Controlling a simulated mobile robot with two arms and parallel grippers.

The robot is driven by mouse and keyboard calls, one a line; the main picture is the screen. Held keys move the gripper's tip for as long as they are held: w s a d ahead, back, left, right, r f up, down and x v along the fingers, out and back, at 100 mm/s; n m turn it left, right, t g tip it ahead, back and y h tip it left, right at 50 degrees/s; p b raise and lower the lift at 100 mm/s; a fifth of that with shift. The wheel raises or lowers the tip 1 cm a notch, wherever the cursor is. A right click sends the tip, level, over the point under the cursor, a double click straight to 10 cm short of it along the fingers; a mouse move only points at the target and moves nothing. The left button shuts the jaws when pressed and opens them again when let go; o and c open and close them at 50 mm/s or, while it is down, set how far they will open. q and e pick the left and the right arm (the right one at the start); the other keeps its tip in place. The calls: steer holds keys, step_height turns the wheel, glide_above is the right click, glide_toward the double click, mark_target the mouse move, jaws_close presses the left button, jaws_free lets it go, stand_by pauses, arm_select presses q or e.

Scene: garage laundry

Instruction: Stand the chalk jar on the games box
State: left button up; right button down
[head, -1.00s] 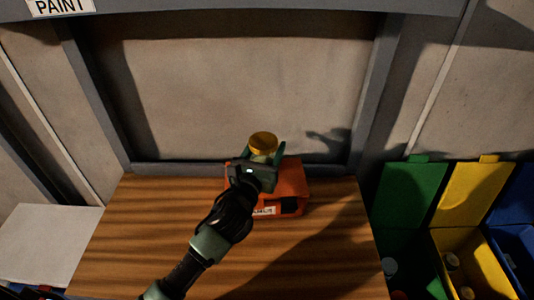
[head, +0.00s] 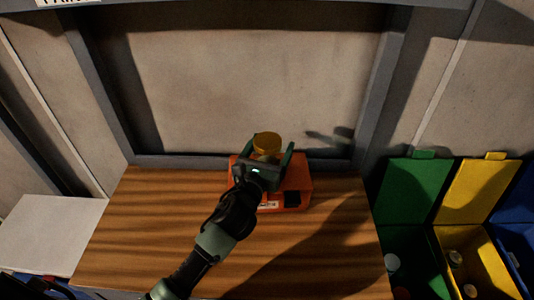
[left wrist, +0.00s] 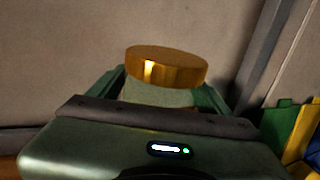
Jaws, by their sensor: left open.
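The chalk jar, with a gold lid (head: 267,139), is upright over the orange games box (head: 300,183) at the back of the wooden top. My left gripper (head: 266,156) is open, with one finger on each side of the jar and gaps between. In the left wrist view the lid (left wrist: 166,65) and part of the pale jar body (left wrist: 158,94) show between the spread fingers. The gripper hides the jar's base, so its contact with the box is not visible. My right gripper is not in view.
The wooden top (head: 140,225) is clear left of the box and in front. A grey frame and wall panel (head: 240,80) stand right behind. Green, yellow (head: 475,265) and blue bins stand at the right, lids up. A white surface (head: 45,235) lies at the left.

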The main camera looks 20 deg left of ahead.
arm_select(q)
steer(key=s+b, duration=0.1)
steer(key=s, duration=0.4)
steer(key=s+b, duration=0.1)
steer(key=s, duration=0.4)
steer(key=shift+s+a+f, duration=0.1)
steer(key=shift+s+a, duration=0.1)
steer(key=shift+s, duration=0.8)
